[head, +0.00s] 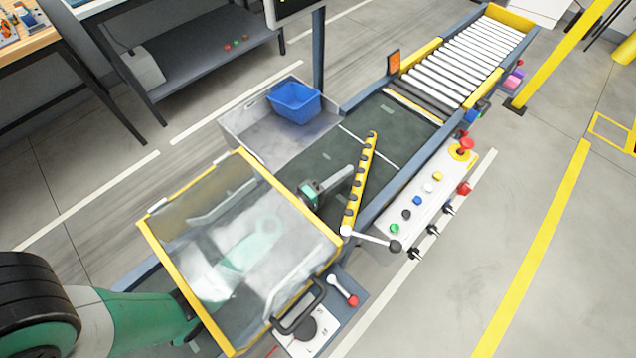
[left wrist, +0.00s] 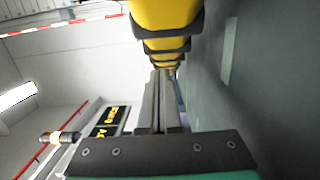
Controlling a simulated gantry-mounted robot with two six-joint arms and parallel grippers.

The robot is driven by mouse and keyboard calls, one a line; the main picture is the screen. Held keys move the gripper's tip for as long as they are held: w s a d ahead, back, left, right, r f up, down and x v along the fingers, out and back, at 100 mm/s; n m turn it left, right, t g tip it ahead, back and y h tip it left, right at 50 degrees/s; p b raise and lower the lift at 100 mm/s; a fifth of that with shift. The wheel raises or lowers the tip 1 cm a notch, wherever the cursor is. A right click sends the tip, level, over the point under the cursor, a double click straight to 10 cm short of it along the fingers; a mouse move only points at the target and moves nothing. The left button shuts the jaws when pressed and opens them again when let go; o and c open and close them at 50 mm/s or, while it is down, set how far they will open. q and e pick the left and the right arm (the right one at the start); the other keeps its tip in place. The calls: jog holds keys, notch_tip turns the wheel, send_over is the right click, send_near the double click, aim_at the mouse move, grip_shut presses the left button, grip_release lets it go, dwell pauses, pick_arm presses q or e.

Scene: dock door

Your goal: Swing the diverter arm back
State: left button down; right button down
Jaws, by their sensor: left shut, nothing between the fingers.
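The diverter arm (head: 362,175) is a yellow bar with dark rollers along it. It lies diagonally across the dark belt (head: 310,155), its near end at a white pivot by the belt's right side. My left gripper (head: 349,171) reaches out from under the clear guard and is shut and empty. Its tips are at the left side of the bar, near its middle; whether they touch it I cannot tell. In the left wrist view the closed fingers (left wrist: 158,105) point toward the yellow bar (left wrist: 165,15), which fills the top. My right gripper is not in view.
A yellow-framed clear guard (head: 235,240) covers the near belt and my left forearm. A grey side tray (head: 245,130) holds a blue bin (head: 295,102). A white lever (head: 370,238) and button panel (head: 425,198) line the right side. White rollers (head: 465,55) lie beyond.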

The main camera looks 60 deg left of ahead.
pick_arm(q)
jog(key=s, duration=0.6)
jog(key=s+b, duration=0.1)
jog(key=s, duration=0.3)
jog(key=shift+d+f, duration=0.15)
jog(key=shift+d, duration=0.2)
jog(key=shift+s, duration=0.35)
